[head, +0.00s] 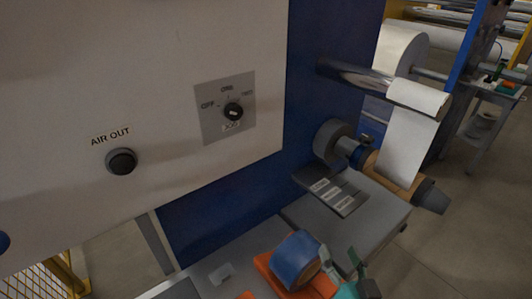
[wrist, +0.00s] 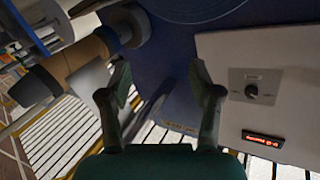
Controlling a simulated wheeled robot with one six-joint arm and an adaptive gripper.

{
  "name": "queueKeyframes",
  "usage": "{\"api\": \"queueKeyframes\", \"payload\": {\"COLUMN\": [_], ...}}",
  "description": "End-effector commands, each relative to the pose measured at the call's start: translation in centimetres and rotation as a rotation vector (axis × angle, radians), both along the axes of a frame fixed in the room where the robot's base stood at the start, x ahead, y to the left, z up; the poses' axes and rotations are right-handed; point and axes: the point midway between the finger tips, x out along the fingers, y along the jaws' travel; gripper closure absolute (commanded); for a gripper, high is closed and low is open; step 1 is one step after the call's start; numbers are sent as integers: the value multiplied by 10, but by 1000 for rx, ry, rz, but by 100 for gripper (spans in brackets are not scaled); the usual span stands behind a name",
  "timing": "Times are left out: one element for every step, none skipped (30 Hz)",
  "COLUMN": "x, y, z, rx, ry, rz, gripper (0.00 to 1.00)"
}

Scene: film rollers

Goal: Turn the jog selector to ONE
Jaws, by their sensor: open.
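The jog selector (head: 234,112) is a small black knob on a grey square plate (head: 211,123) on the white panel. OFF is printed at its upper left, ONE above and TWO at its upper right. A pale mark shows on the knob, but I cannot tell clearly which label it points to. My gripper (wrist: 160,78) is open and empty in the wrist view, its two dark fingers spread apart. In the head view, green finger-like parts, probably my gripper (head: 341,260), show low at the right, well away from the knob. The wrist view shows a similar dark knob (wrist: 251,91); I cannot tell if it is the same one.
A black button (head: 121,161) labelled AIR OUT sits left of the selector. A blue tape roll (head: 295,259) on an orange holder lies below. A film roller (head: 395,177) juts out at the right. A red-lit display (wrist: 263,139) shows in the wrist view.

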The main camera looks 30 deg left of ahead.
Motion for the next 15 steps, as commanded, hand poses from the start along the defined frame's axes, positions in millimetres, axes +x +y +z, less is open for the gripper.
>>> {"api": "queueKeyframes", "payload": {"x": [9, 12, 16, 18, 21, 22, 23, 24, 25, 25, 24, 22, 21, 19, 17], "y": [16, 25, 36, 45, 54, 65, 74, 82, 93, 101, 109, 119, 126, 132, 140], "z": [20, 30, 44, 54, 65, 79, 91, 102, 117, 128, 140, 155, 166, 177, 190], "rx": [6, 8, 8, 9, 9, 9, 9, 7, 4, 1, -1, -5, -9, -13, -19], "ry": [-20, -27, -35, -42, -51, -62, -70, -79, -91, -100, -110, -125, -134, -144, -156], "rz": [38, 62, 94, 119, 143, 175, 200, 224, 258, 282, 307, 339, 361, 384, 411], "gripper": [36, 36, 36, 36, 36, 36, 36, 36, 36, 36, 36, 36, 36, 36, 36]}}
